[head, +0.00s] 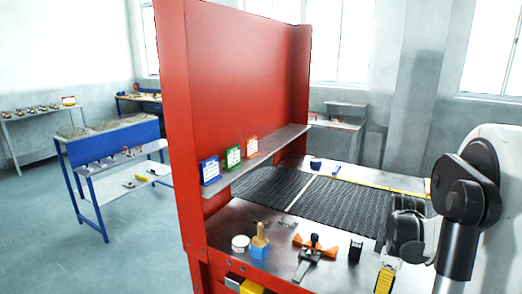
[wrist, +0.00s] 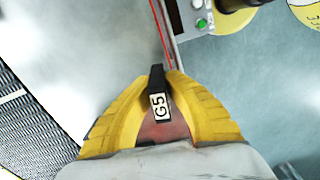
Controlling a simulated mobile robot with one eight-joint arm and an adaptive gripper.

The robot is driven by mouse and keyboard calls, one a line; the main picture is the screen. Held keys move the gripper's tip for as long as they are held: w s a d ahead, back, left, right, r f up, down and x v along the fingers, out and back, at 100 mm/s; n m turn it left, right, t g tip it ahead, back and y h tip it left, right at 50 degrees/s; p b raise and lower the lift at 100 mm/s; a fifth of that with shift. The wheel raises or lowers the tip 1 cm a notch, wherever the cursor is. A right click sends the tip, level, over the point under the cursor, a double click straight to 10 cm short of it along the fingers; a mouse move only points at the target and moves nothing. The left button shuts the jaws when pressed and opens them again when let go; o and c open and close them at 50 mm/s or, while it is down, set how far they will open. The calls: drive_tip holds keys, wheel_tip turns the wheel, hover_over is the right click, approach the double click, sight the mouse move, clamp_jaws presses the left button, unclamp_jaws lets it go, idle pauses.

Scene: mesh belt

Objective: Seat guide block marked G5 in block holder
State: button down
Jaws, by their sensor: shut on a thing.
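My gripper (wrist: 158,80) has yellow ribbed fingers closed around a dark block marked G5 (wrist: 157,104). The white G5 label faces the wrist camera, and the block's dark tip sticks out past the fingertips. In the head view my gripper (head: 383,282) hangs at the lower right, by the front right of the bench, with its lower end near the picture edge. The held block cannot be made out there. I cannot tell for sure which thing is the block holder.
The metal bench (head: 232,217) carries a dark mesh belt (head: 345,205). An orange and black tool (head: 315,243), a small black part (head: 355,250), a blue block with a brush (head: 260,248) and a white tin (head: 240,243) stand near its front. A red panel (head: 240,80) rises at left.

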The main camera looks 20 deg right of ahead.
drive_tip(key=w+a+f+m+b, duration=0.1)
drive_tip(key=w+a+f+m, duration=0.1)
drive_tip(key=a, duration=0.9)
drive_tip(key=w+a+f+m+b, duration=0.2)
drive_tip(key=w+a+f, duration=0.2)
drive_tip(key=a, duration=0.7)
drive_tip(key=w+a+f+m+b, duration=0.2)
drive_tip(key=w+a+f, duration=0.2)
drive_tip(key=a, duration=0.6)
drive_tip(key=shift+w+a, duration=0.4)
drive_tip(key=shift+w, duration=0.3)
